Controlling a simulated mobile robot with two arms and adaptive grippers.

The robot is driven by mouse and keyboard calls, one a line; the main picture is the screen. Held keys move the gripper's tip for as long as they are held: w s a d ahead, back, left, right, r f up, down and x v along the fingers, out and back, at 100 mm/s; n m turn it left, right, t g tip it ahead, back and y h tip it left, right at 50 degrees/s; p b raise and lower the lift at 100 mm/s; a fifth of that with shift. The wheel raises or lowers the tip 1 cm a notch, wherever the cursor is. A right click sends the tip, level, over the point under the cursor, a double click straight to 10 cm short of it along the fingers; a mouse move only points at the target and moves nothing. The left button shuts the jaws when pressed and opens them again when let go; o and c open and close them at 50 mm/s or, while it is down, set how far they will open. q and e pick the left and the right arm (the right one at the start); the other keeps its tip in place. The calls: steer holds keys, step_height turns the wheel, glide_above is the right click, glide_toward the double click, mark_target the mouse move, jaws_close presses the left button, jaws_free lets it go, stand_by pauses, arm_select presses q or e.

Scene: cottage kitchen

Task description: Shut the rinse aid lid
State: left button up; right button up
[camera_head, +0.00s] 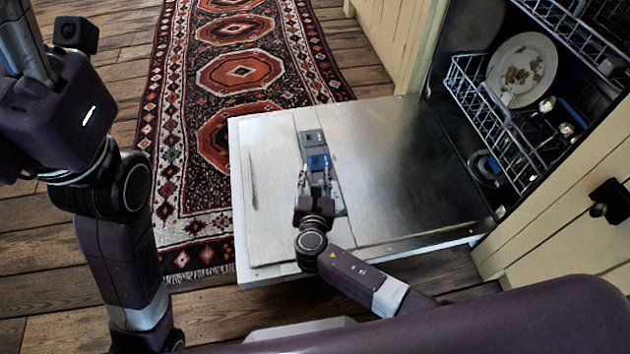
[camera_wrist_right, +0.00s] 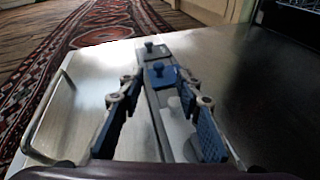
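The dispenser panel (camera_head: 335,193) is a long grey strip set in the open dishwasher door. It carries a blue lid (camera_head: 318,162) and, farther along, a darker grey-blue lid (camera_head: 312,138). In the right wrist view, the blue lid (camera_wrist_right: 160,77) and the darker lid (camera_wrist_right: 151,52) each have a small knob. I cannot tell which is the rinse aid lid, or how far either is raised. My right gripper (camera_head: 316,180) is open at the near side of the blue lid. In the wrist view its spread fingers (camera_wrist_right: 160,106) hold nothing. My left gripper is out of view.
The dishwasher door (camera_head: 400,160) lies lowered and flat, with clear metal around the panel. To the right, the lower rack (camera_head: 475,95) holds a plate (camera_head: 522,70). A patterned rug (camera_head: 235,70) lies beyond the door. A cabinet front with a dark knob (camera_head: 610,200) stands at right.

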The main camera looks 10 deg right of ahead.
steer(key=shift+v, duration=1.55)
